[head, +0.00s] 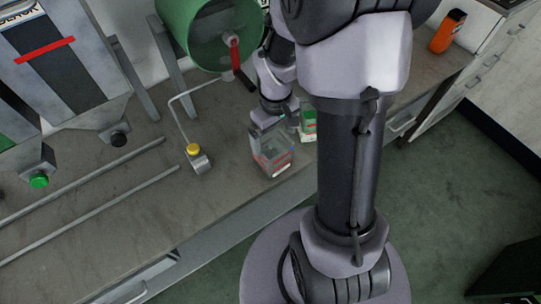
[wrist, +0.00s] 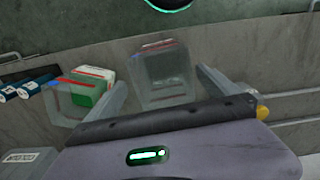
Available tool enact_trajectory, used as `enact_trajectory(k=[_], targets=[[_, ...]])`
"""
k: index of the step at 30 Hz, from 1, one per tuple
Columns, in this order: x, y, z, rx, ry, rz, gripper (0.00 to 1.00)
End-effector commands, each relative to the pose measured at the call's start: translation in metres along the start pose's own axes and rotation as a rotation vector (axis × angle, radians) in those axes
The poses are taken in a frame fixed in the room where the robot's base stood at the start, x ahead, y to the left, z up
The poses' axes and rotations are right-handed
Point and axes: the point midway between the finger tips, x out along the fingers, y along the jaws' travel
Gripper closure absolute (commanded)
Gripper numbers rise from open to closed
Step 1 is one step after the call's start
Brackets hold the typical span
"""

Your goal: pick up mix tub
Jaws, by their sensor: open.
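A clear, square-sided tub (wrist: 160,82), which looks like the mix tub, stands on the worktop between my finger lines in the wrist view. It has a red line near its far edge. A second clear tub shape (wrist: 66,102) with red marks shows at left, beside the left finger. In the head view a clear tub (head: 272,158) with red marks is under my gripper (head: 276,118), near the front edge of the worktop. My gripper (wrist: 160,88) is open, with one finger on each side of the central tub. I cannot tell whether the fingers touch it.
A green-and-white box (head: 308,122) stands right next to the tub. A small block with a yellow button (head: 198,158) is to the left. A green drum (head: 205,35) is above and behind. Two metal rails (head: 95,205) lie at left. An orange bottle (head: 447,32) is far right.

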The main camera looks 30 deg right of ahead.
Motion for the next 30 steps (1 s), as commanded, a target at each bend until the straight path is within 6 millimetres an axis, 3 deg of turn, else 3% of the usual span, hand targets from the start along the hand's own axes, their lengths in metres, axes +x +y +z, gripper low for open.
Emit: enact_trajectory(k=[5,10,17,26,30], targets=[[0.019,-0.001,-0.002,-0.002,-0.001,0.0,0.0],[0.054,-0.004,-0.006,0.0,-0.002,-0.001,0.0],[0.055,-0.003,-0.006,0.0,0.001,0.001,0.0],[0.055,-0.003,-0.006,0.0,0.001,0.0,0.59],[0.055,-0.003,-0.006,0.0,0.001,0.0,0.59]])
